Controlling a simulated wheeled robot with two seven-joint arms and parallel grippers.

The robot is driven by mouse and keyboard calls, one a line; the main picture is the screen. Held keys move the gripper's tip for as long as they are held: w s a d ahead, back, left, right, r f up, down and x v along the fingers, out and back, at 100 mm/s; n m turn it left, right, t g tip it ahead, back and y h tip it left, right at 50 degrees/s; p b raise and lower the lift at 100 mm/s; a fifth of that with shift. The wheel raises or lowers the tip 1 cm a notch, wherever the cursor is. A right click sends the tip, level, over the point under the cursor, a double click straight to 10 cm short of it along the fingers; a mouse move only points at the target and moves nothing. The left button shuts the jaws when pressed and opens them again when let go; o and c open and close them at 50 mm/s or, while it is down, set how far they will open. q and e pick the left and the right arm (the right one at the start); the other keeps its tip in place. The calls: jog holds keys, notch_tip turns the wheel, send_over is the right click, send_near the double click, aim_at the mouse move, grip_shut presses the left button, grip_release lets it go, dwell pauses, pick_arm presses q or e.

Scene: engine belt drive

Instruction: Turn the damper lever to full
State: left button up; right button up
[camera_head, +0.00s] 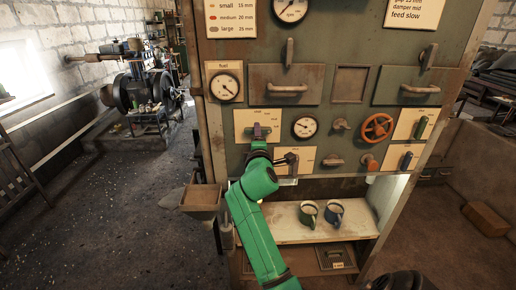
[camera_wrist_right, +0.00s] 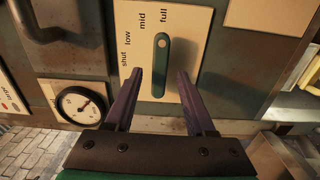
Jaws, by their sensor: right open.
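The damper lever (camera_wrist_right: 161,68) is a slim green lever on a cream plate (camera_wrist_right: 193,38) marked shut, low, mid and full. Its long axis runs nearly up and down in the right wrist view; the end with a round spot is nearest the "full" mark. I cannot tell which end is the pointer. My right gripper (camera_wrist_right: 158,76) is open, with one purple finger on each side of the lever's lower part; I see no clear contact. In the head view my right gripper (camera_head: 258,133) covers most of the lever at the plate (camera_head: 240,121). My left gripper is not in view.
A fuel gauge (camera_head: 225,87) and a drawer handle (camera_head: 287,89) sit above the plate. A second plate (camera_head: 302,154) with a dark lever is at lower right. A red handwheel (camera_head: 377,127) is farther right.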

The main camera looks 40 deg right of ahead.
jog(key=b+v, duration=0.3)
jog(key=v, duration=1)
jog(key=shift+s, duration=0.15)
jog(key=shift+a, duration=0.1)
